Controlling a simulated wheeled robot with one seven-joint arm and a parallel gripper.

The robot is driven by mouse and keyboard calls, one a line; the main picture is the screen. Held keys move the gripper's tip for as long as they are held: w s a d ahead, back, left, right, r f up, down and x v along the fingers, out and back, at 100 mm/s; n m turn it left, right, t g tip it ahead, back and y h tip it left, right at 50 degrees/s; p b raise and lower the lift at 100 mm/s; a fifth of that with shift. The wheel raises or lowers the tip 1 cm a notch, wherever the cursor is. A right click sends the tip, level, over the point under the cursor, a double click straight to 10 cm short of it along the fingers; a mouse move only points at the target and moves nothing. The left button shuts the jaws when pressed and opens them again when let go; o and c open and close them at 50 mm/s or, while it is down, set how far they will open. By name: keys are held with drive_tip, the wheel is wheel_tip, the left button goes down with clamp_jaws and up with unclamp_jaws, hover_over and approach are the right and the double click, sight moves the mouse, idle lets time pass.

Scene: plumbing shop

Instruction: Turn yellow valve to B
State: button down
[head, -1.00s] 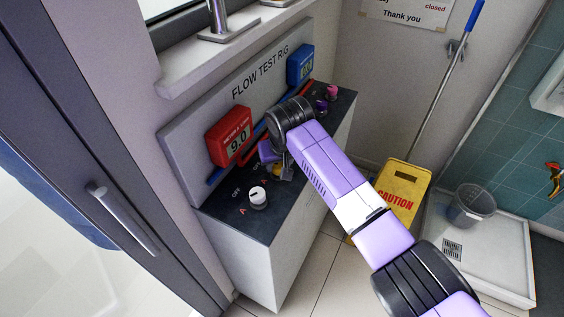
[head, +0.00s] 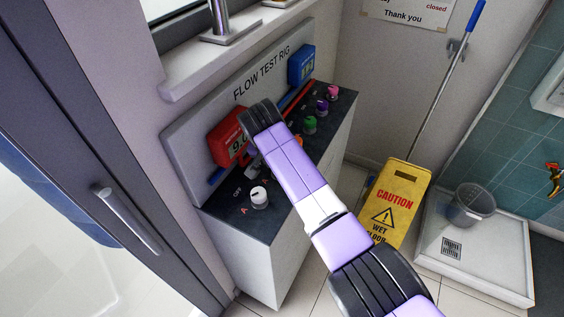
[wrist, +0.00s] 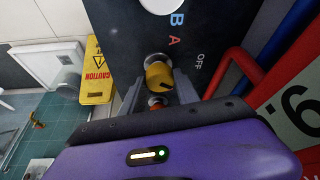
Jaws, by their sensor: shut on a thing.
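The yellow valve (wrist: 156,72) is a round knob on the dark panel of the flow test rig, in the wrist view. My gripper (wrist: 159,84) has a finger on each side of the knob and is shut on it. A dark mark shows on the knob's lower right side. The panel carries a blue B (wrist: 177,19), a red A (wrist: 174,41) and a white OFF (wrist: 200,60) above and right of the knob. In the head view my arm hides the yellow valve and most of my gripper.
A white valve (head: 259,196) stands at the near end of the counter. Green (head: 310,124), purple (head: 322,105) and pink (head: 333,91) valves stand beyond my arm. A red gauge (head: 226,135) and pipes are behind. A yellow caution sign (head: 399,195) stands on the floor at right.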

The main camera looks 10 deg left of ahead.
drive_tip(key=m+b, duration=0.1)
drive_tip(key=m, duration=0.1)
drive_tip(key=f+m+h+b, duration=0.1)
drive_tip(key=m+b, duration=0.1)
drive_tip(key=shift+s+m+g+h, duration=0.1)
drive_tip(key=shift+m+g+h, duration=0.2)
drive_tip(key=shift+g, duration=0.1)
drive_tip(key=shift+m+b, duration=0.45)
drive_tip(key=shift+m, duration=0.05)
drive_tip(key=shift+w+d+r, duration=0.15)
drive_tip(key=shift+w+d, duration=0.05)
drive_tip(key=shift+w, duration=0.2)
drive_tip(key=c, duration=0.9)
unclamp_jaws()
drive_tip(key=shift+a+r, duration=0.1)
drive_tip(key=shift+r, duration=0.05)
drive_tip(key=shift+s+a+r, duration=0.15)
drive_tip(key=shift+s+r, duration=0.05)
drive_tip(key=shift+r, duration=0.25)
drive_tip(key=v, duration=0.6)
drive_tip(key=shift+r+b, duration=0.4)
